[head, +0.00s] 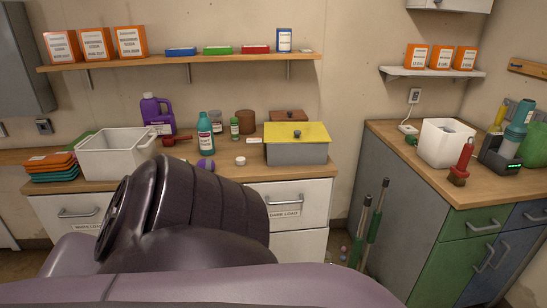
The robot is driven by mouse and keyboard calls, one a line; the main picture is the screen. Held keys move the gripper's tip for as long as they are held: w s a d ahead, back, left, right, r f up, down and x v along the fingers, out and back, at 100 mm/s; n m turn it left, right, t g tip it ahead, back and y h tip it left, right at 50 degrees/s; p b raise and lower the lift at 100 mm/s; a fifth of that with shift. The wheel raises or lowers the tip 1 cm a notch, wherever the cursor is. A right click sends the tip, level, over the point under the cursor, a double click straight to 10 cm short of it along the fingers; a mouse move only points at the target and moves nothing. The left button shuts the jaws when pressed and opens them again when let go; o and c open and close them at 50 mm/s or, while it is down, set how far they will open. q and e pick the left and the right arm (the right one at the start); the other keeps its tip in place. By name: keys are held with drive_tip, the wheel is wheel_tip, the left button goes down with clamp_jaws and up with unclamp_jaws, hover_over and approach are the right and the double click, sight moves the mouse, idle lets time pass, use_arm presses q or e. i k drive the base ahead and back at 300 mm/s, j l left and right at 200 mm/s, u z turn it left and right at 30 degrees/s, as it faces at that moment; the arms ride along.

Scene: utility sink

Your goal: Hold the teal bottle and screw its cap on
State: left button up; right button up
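The teal bottle (205,138) stands upright on the left wooden counter, with a white label on its front. Its top is too small to tell whether a cap is on it. A small white round piece (240,160) that looks like a cap lies on the counter to its right, near the front edge. A purple round thing (206,164) sits just in front of the bottle, partly hidden by my dark arm. Neither of my grippers shows; only large arm parts fill the lower foreground.
A white bin (117,165) and a purple jug (157,114) stand left of the bottle. A small green bottle (234,129) and a grey box with a yellow lid (297,152) are to its right. The right counter (397,140) is separate, with a floor gap between.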

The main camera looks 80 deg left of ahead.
sight(204, 129)
drive_tip(key=u, duration=3.1)
